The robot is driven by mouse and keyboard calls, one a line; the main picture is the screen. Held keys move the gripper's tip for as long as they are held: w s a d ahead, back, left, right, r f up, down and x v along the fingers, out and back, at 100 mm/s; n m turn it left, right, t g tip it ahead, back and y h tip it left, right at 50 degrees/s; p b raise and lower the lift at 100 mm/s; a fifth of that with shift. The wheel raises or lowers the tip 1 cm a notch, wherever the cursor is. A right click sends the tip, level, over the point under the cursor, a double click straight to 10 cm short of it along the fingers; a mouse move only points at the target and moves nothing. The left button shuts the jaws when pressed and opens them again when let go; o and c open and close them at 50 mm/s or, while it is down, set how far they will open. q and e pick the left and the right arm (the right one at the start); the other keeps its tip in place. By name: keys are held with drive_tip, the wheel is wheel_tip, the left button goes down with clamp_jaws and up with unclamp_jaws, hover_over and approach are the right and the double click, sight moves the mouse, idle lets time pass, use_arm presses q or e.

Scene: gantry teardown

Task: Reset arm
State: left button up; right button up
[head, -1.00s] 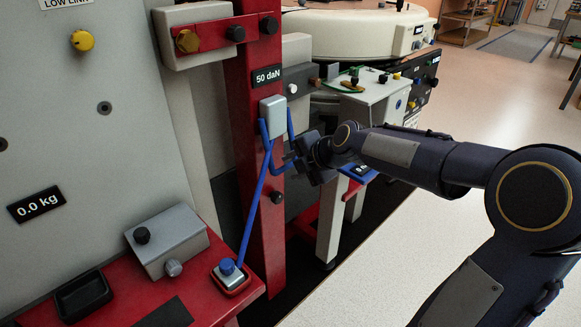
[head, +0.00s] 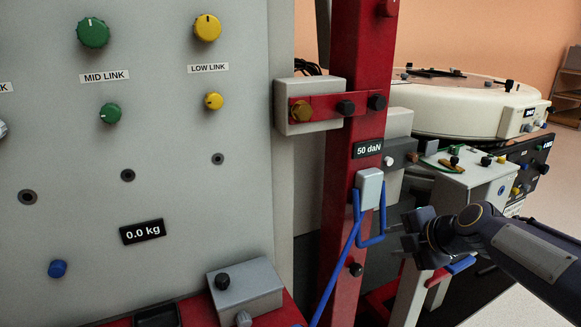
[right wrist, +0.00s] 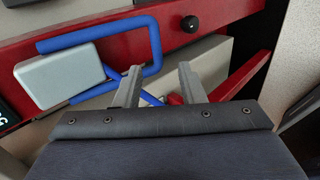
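My right gripper (head: 408,233) is just right of a blue bent handle (head: 377,240) on the red post. The handle comes out of a grey block (head: 370,188) below the "50 daN" label. In the right wrist view the two fingers (right wrist: 159,82) are apart with nothing gripped. The blue handle (right wrist: 157,45) and its grey block (right wrist: 60,78) are beyond and left of them there. A blue rod (head: 337,270) slants down from the block in the head view. My left gripper is not in view.
A grey panel (head: 180,185) with green, yellow and blue knobs and a "0.0 kg" display fills the left. A small grey box (head: 245,288) stands on a red ledge. A cream round machine (head: 450,105) and a grey box with small parts (head: 465,180) stand behind my right arm.

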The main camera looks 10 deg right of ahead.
drive_tip(key=s+a+f+m+g, duration=0.1)
drive_tip(key=s+a+f+m, duration=0.25)
drive_tip(key=s+m, duration=0.4)
drive_tip(key=s+a+f+m+g+y, duration=0.15)
drive_tip(key=s+a+m, duration=0.25)
drive_tip(key=s+m, duration=0.4)
drive_tip(key=s+a+f+m+g+h, duration=0.1)
drive_tip(key=s+a+f+m, duration=0.3)
drive_tip(key=s+m, duration=0.4)
wheel_tip(320, 180, up, 31)
drive_tip(key=s+n+p, duration=0.1)
drive_tip(key=p, duration=3)
drive_tip(key=shift+s, duration=0.25)
drive_tip(key=shift+d+y, duration=0.1)
drive_tip(key=shift+y, duration=0.15)
